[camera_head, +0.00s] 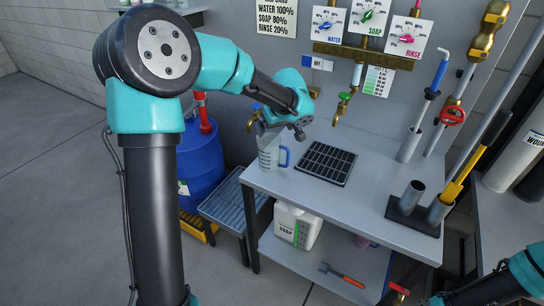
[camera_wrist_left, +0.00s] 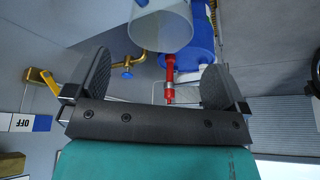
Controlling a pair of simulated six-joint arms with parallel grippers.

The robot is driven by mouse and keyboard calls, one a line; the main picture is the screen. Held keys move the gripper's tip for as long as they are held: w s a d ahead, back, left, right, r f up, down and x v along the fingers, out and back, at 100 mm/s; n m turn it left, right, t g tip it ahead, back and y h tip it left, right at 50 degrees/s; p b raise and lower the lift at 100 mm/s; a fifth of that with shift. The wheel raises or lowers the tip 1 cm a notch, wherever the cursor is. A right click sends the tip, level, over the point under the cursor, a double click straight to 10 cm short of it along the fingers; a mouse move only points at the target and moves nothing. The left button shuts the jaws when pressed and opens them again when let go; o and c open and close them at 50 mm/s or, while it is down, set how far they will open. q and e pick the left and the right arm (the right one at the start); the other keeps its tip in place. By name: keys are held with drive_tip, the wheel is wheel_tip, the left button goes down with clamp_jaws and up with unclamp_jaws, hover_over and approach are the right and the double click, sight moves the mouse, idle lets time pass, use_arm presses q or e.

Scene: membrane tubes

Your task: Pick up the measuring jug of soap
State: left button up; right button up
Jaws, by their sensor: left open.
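The measuring jug (camera_head: 268,160), pale and translucent with a blue handle on its right side, stands upright at the left end of the grey bench. My left gripper (camera_head: 270,130) is just above it, partly hiding its top. In the left wrist view the jug (camera_wrist_left: 160,28) shows at the top centre, cut off by the frame edge. It is beyond the open fingers of my left gripper (camera_wrist_left: 158,72), with nothing held between them.
A brass tap (camera_head: 254,115) is beside the left gripper, and another tap (camera_head: 342,108) is to its right. A black drain grid (camera_head: 326,163) lies right of the jug. A white soap canister (camera_head: 297,226) stands below. A blue drum (camera_head: 200,165) is at the left.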

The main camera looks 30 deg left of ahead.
use_arm(q)
approach(270, 144)
drive_tip(key=shift+s+d+f, duration=0.1)
drive_tip(key=shift+s+f, duration=0.05)
drive_tip(key=shift+s, duration=0.5)
drive_tip(key=shift+s+d+f, duration=0.1)
drive_tip(key=shift+s+f, duration=0.1)
drive_tip(key=shift+s, duration=0.5)
drive_tip(key=shift+f, duration=0.1)
drive_tip(key=x, duration=0.5)
drive_tip(key=shift+s, duration=0.1)
drive_tip(key=shift+c, duration=0.5)
drive_tip(key=c, duration=0.8)
